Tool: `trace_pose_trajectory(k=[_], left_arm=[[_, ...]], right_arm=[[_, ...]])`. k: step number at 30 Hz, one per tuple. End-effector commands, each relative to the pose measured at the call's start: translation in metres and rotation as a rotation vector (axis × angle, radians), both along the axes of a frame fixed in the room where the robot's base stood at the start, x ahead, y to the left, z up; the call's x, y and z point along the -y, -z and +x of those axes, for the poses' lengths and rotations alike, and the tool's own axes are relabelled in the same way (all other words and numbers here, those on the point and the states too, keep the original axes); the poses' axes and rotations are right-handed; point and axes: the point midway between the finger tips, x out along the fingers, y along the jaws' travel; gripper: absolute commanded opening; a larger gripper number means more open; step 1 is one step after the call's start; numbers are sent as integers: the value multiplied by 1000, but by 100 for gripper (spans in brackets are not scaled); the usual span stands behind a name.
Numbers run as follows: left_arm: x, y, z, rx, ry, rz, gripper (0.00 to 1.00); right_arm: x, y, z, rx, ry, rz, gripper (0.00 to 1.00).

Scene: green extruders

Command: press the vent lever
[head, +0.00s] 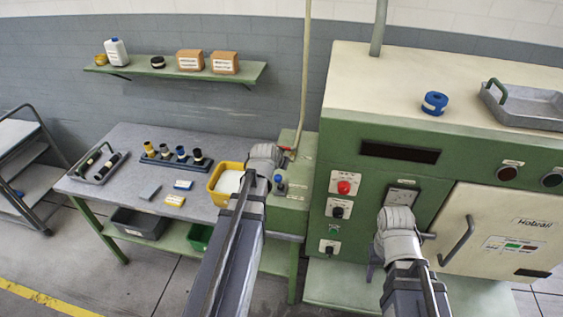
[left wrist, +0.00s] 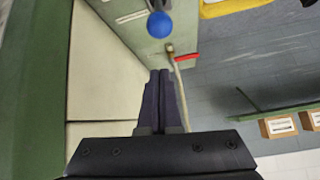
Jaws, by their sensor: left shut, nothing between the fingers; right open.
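A lever with a blue ball knob (head: 279,180) stands on the green cabinet (head: 292,204) between the table and the machine. The blue knob (left wrist: 159,24) also shows at the top of the left wrist view, beyond my left fingertips and apart from them. A red handle (left wrist: 186,58) sits on the pale pipe near it; it also shows in the head view (head: 287,149). I cannot read which of these is labelled as the vent. My left gripper (left wrist: 163,74) is shut and empty. My right gripper (head: 376,262) is open before the machine front, partly hidden by its wrist.
A yellow bin (head: 216,197) stands on the table (head: 120,150) close to my left arm. The green machine (head: 455,160) with a red button (head: 344,187) and a door handle (head: 457,241) fills the right. A wall shelf (head: 160,70) hangs behind the table.

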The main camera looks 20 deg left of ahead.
Motion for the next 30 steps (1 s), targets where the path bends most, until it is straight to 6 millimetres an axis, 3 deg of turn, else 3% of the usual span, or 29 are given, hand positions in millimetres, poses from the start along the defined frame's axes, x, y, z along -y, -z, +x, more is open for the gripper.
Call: trace_pose_trajectory(k=[1,3,9,27,30], left_arm=[[3,-14,-16,0,-1,-1,0],[5,-23,-29,1,-1,-1,0],[9,-39,-55,1,-1,-1,0],[10,-39,-59,1,1,-1,0],[20,-27,-60,-18,16,-6,0]], right_arm=[[0,-14,0,-1,-1,0,50],[0,-23,0,-1,-2,0,50],[0,-38,-1,-2,-3,-1,50],[0,-38,-1,-2,-4,-1,50],[0,-30,0,-2,-4,-1,50]])
